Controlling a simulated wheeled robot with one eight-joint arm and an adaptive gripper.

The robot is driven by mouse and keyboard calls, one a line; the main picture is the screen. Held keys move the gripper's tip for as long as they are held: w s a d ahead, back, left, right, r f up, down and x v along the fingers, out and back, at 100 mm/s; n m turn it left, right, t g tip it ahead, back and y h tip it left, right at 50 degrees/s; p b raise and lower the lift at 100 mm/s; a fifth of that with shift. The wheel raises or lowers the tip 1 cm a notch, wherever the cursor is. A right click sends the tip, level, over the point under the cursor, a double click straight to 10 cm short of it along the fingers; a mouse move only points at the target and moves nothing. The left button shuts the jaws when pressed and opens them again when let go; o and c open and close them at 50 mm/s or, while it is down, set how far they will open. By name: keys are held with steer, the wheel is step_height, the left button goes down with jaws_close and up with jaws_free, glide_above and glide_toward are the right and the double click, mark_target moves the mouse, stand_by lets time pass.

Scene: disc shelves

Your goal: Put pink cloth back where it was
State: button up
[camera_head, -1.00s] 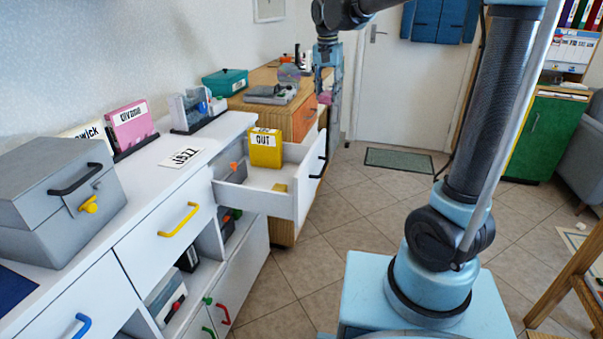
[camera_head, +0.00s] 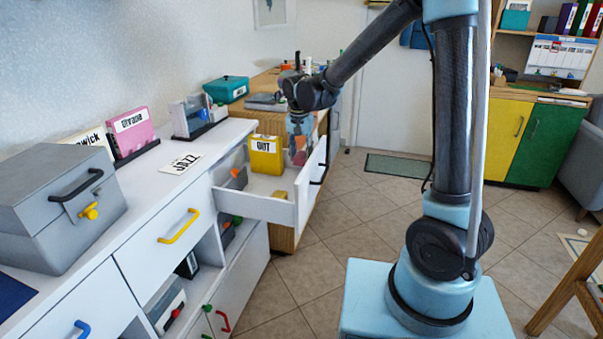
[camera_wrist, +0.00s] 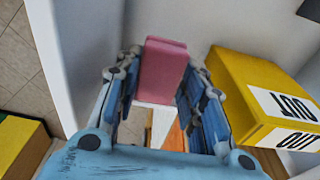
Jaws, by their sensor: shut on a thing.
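My gripper (camera_head: 299,158) is in the open white drawer (camera_head: 262,206), or just above its floor, right of the yellow box marked OUT (camera_head: 265,155). In the wrist view, the fingers (camera_wrist: 162,85) are shut on a pink block-like thing, the pink cloth (camera_wrist: 162,68). It shows small and pinkish at the fingertips in the head view (camera_head: 299,157). The yellow box also stands close to the right in the wrist view (camera_wrist: 245,85), and a pale drawer wall (camera_wrist: 50,50) is to the left. Whether the cloth touches the drawer floor is unclear.
A small yellow thing (camera_head: 279,195) lies at the drawer's front. The white counter (camera_head: 215,150) left of the drawer holds a grey box (camera_head: 50,215), a pink case (camera_head: 131,132) and a JAZZ card (camera_head: 182,163).

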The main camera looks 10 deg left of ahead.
mark_target(300, 156)
steer(key=shift+f, duration=3.3)
steer(key=o, duration=1)
steer(key=r, duration=0.4)
steer(key=s+r, duration=0.1)
steer(key=r, duration=0.7)
steer(key=shift+s, duration=0.15)
